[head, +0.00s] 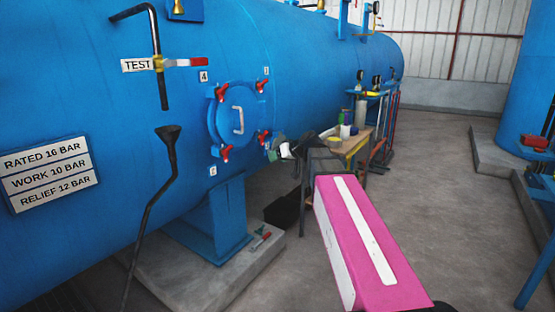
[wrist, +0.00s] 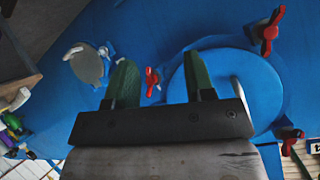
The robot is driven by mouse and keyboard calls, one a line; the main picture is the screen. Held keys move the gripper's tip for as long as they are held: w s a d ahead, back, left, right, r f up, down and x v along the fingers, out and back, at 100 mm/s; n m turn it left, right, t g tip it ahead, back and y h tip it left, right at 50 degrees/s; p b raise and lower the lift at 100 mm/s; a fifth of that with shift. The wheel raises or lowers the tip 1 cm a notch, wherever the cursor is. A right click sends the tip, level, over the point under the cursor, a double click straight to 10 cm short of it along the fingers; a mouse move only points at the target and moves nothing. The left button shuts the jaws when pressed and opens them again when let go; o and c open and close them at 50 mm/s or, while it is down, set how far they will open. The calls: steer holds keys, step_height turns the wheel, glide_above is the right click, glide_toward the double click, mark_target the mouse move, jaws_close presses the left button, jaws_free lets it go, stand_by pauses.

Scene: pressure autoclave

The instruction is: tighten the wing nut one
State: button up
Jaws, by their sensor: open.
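The round blue hatch (head: 238,122) on the big blue vessel is shut flat and has a pale handle (head: 238,121). Red wing nuts sit around its rim: upper left (head: 221,92), upper right (head: 263,86), lower left (head: 225,154) and lower right (head: 263,140). A small tag (head: 266,71) is above the upper right nut, its number too small to read surely. My gripper (head: 279,147) is beside the lower right nut. In the wrist view my green fingers (wrist: 162,82) are apart and empty; one red nut (wrist: 151,82) shows beyond the gap between them. One nut is hidden there.
A workbench (head: 345,146) with bottles stands right of the hatch, close to my gripper. A black rod (head: 152,205) with a funnel top stands at the left. A concrete plinth (head: 190,275) lies below the vessel. Grey floor (head: 450,190) at the right is clear.

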steer(key=m+t+y, duration=0.3)
steer(key=t+y, duration=0.1)
steer(key=y, duration=0.1)
glide_toward(262, 84)
steer(key=x, duration=1)
steer(key=shift+w+a+f, duration=0.1)
steer(key=shift+w+a, duration=0.05)
steer(key=shift+w, duration=0.15)
jaws_close()
